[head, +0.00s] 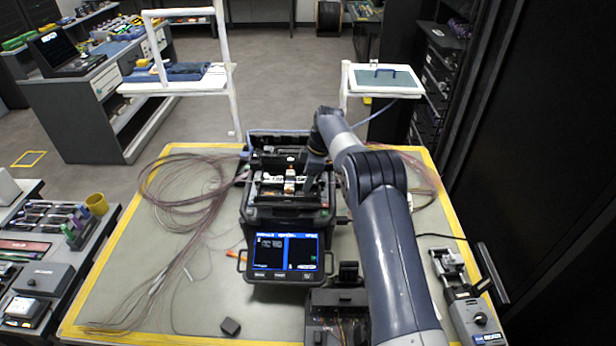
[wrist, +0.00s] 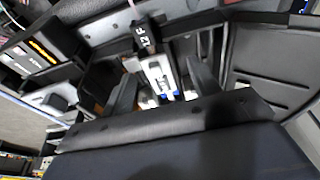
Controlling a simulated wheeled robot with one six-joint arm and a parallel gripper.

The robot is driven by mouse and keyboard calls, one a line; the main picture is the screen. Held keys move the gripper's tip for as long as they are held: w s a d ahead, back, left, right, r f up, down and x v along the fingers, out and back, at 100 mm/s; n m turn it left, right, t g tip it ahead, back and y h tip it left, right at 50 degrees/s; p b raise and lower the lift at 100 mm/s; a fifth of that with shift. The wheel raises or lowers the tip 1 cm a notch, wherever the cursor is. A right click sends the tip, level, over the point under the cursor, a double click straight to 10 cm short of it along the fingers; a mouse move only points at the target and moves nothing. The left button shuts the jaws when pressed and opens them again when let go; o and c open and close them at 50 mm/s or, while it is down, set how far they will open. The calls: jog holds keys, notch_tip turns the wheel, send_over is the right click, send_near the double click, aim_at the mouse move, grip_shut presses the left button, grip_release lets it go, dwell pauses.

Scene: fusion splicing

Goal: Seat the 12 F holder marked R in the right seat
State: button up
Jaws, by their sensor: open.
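The fusion splicer (head: 285,215) stands on the table with its lid up and its screen lit. In the wrist view a holder (wrist: 158,72) with a silver body and a black end marked 12 F lies between my fingers, inside the splicer's working area. I cannot read an R on it. My gripper (wrist: 163,88) is open, one finger on each side of the holder; contact cannot be told. In the head view my gripper (head: 311,186) reaches down into the right side of the splicer, and my arm hides part of that side. The right seat itself is not clearly visible.
Loose fibre bundles (head: 185,195) lie on the table left of the splicer. A device with a knob (head: 470,310) stands at the right. A black unit (head: 338,315) stands in front of the splicer.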

jog(key=b+v, duration=0.1)
jog(key=v, duration=0.9)
jog(key=shift+r, duration=0.4)
jog(key=shift+c, duration=0.2)
dwell(0.7)
